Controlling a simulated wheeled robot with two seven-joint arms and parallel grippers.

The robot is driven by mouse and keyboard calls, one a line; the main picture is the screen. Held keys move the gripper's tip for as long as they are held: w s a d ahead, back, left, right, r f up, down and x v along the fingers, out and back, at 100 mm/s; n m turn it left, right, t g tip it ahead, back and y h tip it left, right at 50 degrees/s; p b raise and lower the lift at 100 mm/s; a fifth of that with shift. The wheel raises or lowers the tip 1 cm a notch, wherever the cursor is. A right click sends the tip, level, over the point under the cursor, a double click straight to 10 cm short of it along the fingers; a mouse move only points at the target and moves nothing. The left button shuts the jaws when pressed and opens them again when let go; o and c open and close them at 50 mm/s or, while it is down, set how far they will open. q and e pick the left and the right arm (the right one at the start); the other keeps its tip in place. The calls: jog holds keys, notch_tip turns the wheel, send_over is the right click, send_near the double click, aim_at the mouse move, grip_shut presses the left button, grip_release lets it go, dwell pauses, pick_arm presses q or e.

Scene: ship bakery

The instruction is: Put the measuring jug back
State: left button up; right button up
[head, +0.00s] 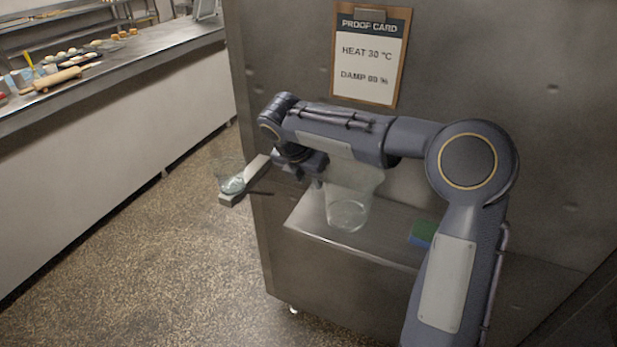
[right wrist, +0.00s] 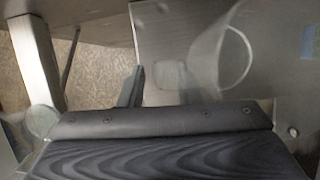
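A clear, tapered vessel that looks like the measuring jug (head: 348,212) stands upright on a steel shelf (head: 300,216) jutting from the cabinet. A smaller clear vessel (head: 230,180) sits at a pale bar-like ledge (head: 257,167) left of the cabinet's edge. I see no markings on either. My right gripper (head: 308,176) is just left of the larger vessel's upper part, with its fingers apart and nothing visible between them. In the right wrist view, the larger vessel's round outline (right wrist: 236,55) is right of the gripper (right wrist: 160,88). My left gripper is out of view.
A blue and green sponge (head: 423,234) lies on the shelf, right of the vessel. A proof card (head: 370,55) hangs on the cabinet face above. A long counter (head: 120,75) with a rolling pin (head: 58,79) runs along the left. The floor between is clear.

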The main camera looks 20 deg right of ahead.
jog(key=shift+r, duration=0.1)
jog(key=v, duration=1.2)
jog(key=s+d+f+m+y, duration=0.1)
jog(key=s+f+m+y, duration=0.1)
jog(key=s+m, duration=0.5)
jog(key=s+d+f+m+y, duration=0.1)
jog(key=s+f+m+y, duration=0.15)
jog(key=s+m, duration=0.55)
jog(key=s+a+f+m+t+y, duration=0.3)
jog(key=s+f+m, duration=0.5)
jog(key=s+m, duration=0.4)
jog(key=shift+s+a+f+p, duration=0.3)
jog(key=shift+s+a+p, duration=0.15)
jog(key=shift+a, duration=0.15)
